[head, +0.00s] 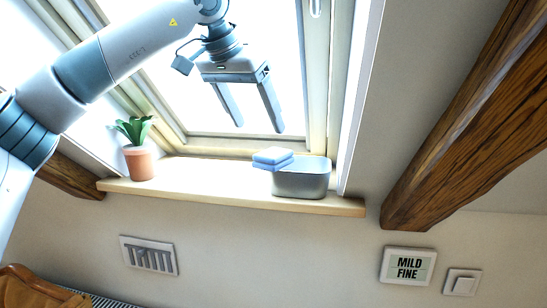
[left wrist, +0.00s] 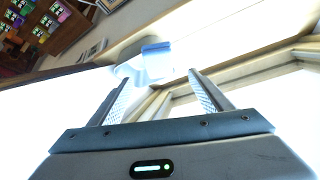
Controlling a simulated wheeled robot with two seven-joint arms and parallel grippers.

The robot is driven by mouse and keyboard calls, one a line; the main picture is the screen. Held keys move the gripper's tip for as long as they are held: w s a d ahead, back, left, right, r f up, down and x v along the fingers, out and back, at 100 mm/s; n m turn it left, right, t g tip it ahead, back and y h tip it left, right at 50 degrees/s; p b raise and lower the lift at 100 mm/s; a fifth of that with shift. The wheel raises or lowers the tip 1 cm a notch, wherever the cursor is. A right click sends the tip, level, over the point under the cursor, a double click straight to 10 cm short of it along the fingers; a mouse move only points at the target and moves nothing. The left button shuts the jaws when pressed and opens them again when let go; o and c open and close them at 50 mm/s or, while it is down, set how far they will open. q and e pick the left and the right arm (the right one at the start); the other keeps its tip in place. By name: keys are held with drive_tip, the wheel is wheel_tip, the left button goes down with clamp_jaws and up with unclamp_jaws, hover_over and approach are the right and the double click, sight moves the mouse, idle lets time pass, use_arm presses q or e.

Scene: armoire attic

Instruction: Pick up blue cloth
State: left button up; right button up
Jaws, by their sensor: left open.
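The blue cloth (head: 272,161) is a folded, light blue pad at the left rim of a grey metal bin (head: 304,183) on the window sill. I cannot tell whether it rests on the rim or hangs partly inside. My left gripper (head: 258,128) is open and empty, its two fingers pointing down above the cloth and apart from it. In the left wrist view the cloth (left wrist: 157,60) shows beyond the gap between the fingertips (left wrist: 158,76), pale in the glare. My right gripper is in neither view.
A potted plant (head: 138,152) stands at the left end of the wooden sill (head: 215,184). The sill between pot and bin is clear. A bright skylight (head: 285,75) is behind the gripper. A wooden beam (head: 470,120) slopes at the right. A "MILD FINE" sign (head: 408,266) hangs below.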

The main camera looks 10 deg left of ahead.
sight(271, 152)
use_arm(q)
drive_tip(key=p+x, duration=0.1)
drive_tip(key=x, duration=0.3)
drive_tip(key=shift+w+f+p, duration=0.15)
drive_tip(key=shift+f+p, duration=0.05)
drive_tip(key=shift+p, duration=0.1)
drive_tip(key=shift+w+d+f, duration=0.1)
drive_tip(key=shift+f, duration=0.15)
drive_tip(key=shift+w+d+f+p, duration=0.15)
drive_tip(key=shift+f+p, duration=0.1)
drive_tip(key=shift+p, duration=0.15)
drive_tip(key=p+x, duration=0.2)
drive_tip(key=x, duration=0.1)
drive_tip(key=shift+w+f, duration=0.1)
drive_tip(key=shift+f, duration=0.15)
drive_tip(key=shift+w+d+f, duration=0.15)
drive_tip(key=shift+f, duration=0.25)
